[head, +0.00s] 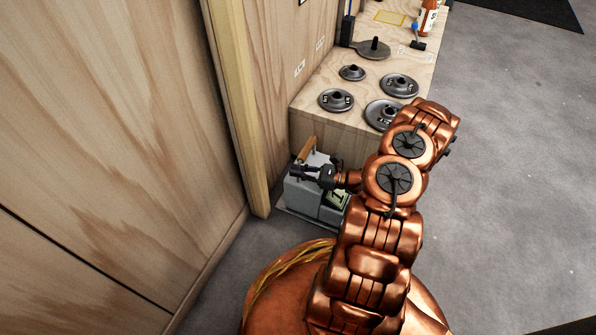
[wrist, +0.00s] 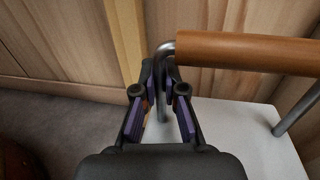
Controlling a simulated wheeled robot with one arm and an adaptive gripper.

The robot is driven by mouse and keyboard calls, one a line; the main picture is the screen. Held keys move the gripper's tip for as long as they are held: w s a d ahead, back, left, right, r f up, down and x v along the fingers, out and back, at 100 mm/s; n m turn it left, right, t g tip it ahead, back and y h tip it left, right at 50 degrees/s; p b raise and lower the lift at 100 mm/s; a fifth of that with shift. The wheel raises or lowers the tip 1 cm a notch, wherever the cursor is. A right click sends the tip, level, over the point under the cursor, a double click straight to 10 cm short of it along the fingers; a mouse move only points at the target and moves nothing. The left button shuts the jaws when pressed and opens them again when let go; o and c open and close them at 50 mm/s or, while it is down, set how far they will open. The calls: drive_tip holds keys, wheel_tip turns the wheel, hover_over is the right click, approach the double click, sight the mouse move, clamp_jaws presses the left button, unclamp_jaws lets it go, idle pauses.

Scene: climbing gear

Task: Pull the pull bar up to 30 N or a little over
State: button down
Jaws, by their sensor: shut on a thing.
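The pull bar (head: 306,150) has an orange-brown grip on bent metal legs. It stands on a grey box (head: 303,196) on the floor by the wooden wall. In the wrist view the grip (wrist: 245,51) runs to the right from the gripper. My gripper (head: 311,172) is at the bar; in the wrist view its fingers (wrist: 163,75) are closed around the metal leg at the bar's left end, beside the grip. A small greenish panel (head: 338,197) shows on the box, partly behind my arm; I cannot read a force value on it.
The wooden wall (head: 110,130) is close on the left. Grey floor (head: 500,180) is open on the right.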

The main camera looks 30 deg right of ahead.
sight(300, 164)
drive_tip(key=shift+r+p, duration=1.15)
drive_tip(key=shift+r, duration=0.9)
idle(1.2)
idle(0.4)
drive_tip(key=shift+f+b, duration=0.55)
drive_tip(key=shift+f, duration=1.6)
drive_tip(key=c, duration=1.2)
unclamp_jaws()
drive_tip(key=shift+s+d, duration=0.1)
drive_tip(key=v, duration=1.1)
drive_tip(key=shift+s+d, duration=0.3)
